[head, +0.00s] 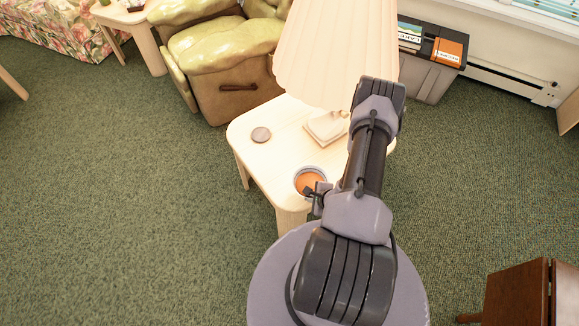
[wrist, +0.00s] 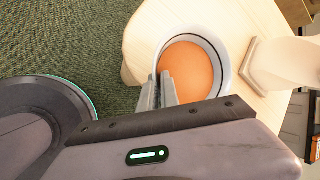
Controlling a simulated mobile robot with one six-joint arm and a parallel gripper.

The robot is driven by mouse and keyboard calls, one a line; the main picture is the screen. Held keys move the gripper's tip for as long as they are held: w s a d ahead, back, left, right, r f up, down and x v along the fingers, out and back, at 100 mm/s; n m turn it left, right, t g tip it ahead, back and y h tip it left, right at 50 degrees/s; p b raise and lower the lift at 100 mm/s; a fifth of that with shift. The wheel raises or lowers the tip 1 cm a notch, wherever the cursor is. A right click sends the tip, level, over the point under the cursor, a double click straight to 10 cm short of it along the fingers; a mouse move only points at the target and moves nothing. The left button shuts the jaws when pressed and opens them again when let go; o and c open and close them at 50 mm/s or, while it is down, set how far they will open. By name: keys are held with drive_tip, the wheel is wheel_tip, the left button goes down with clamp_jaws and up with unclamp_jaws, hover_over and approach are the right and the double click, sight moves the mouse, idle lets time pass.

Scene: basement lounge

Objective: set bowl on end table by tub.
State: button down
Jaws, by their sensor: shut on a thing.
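The bowl (head: 306,179) is orange inside with a pale rim, upright over the near corner of the light wood end table (head: 262,163). It also shows in the wrist view (wrist: 195,68). My gripper (head: 315,190) is shut on the bowl's near rim, and its fingers (wrist: 163,88) cross that rim in the wrist view. I cannot tell whether the bowl touches the tabletop or hangs just above it. The grey tub (head: 431,82) stands on the floor beyond the table at the back right. My arm hides the table's right part.
A large cream lampshade (head: 335,50) rises over the table's back, its square base (head: 326,127) beneath. A small round grey-brown disc (head: 261,135) lies at the table's left. A green-brown armchair (head: 220,75) stands behind. A dark wooden piece (head: 520,292) is at lower right. Carpet at left is clear.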

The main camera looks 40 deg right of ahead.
sight(296, 179)
drive_tip(key=w, duration=0.3)
drive_tip(key=w+b, duration=0.1)
drive_tip(key=w, duration=0.2)
drive_tip(key=w+d+f+b, duration=0.1)
drive_tip(key=w, duration=0.2)
drive_tip(key=shift+w, duration=0.25)
drive_tip(key=f, duration=0.1)
drive_tip(key=f+b, duration=0.2)
drive_tip(key=shift+w+f, duration=0.25)
drive_tip(key=shift+f, duration=0.15)
drive_tip(key=shift+r, duration=0.15)
drive_tip(key=c, duration=1.6)
unclamp_jaws()
